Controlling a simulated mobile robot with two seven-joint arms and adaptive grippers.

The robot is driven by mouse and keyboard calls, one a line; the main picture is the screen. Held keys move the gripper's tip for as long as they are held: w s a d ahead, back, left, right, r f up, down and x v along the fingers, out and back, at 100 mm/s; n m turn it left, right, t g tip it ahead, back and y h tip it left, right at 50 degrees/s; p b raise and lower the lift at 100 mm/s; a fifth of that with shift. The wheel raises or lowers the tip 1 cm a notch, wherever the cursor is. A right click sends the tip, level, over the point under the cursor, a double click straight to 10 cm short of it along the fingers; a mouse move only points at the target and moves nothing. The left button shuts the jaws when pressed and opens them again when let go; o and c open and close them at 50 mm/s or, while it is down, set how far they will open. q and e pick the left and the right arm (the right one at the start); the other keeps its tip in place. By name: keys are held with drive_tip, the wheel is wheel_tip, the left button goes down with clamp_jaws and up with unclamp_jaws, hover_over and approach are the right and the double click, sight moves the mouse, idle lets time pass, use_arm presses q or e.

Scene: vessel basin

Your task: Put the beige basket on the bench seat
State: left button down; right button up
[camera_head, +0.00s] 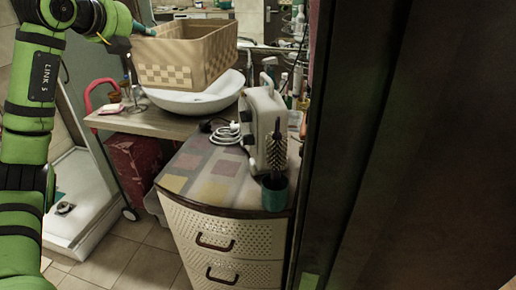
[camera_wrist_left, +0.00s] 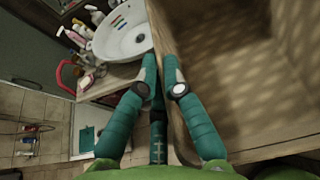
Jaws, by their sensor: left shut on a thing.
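The beige basket (camera_head: 183,77) is a rectangular open box with a checkered woven band, shown in the head view above the white washbasin. My left gripper (camera_head: 143,30) is at the basket's near-left rim. In the left wrist view, the teal fingers of my left gripper (camera_wrist_left: 162,72) are shut on the wall of the basket (camera_wrist_left: 245,85), whose inside looks empty. The basket hides part of the washbasin in the head view. I cannot make out a bench seat in either view. My right gripper is not in view.
The white washbasin (camera_head: 197,101) sits on a wooden counter (camera_head: 150,124). To its right, a drawer cabinet (camera_head: 222,240) carries a beige device (camera_head: 262,120) and a brush in a teal cup (camera_head: 275,194). A dark panel (camera_head: 410,150) fills the right side. Tiled floor (camera_head: 125,262) shows at lower left.

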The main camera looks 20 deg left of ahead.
use_arm(q)
wheel_tip(320, 180, down, 28)
drive_tip(key=a, duration=0.1)
drive_tip(key=shift+a+f+p, duration=0.2)
drive_tip(key=shift+p, duration=0.15)
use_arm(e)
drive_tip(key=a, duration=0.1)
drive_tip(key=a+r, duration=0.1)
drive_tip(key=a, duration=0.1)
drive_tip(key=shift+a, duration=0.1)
use_arm(q)
drive_tip(key=shift+s, duration=0.1)
drive_tip(key=shift+f, duration=0.15)
drive_tip(key=c, duration=1.4)
unclamp_jaws()
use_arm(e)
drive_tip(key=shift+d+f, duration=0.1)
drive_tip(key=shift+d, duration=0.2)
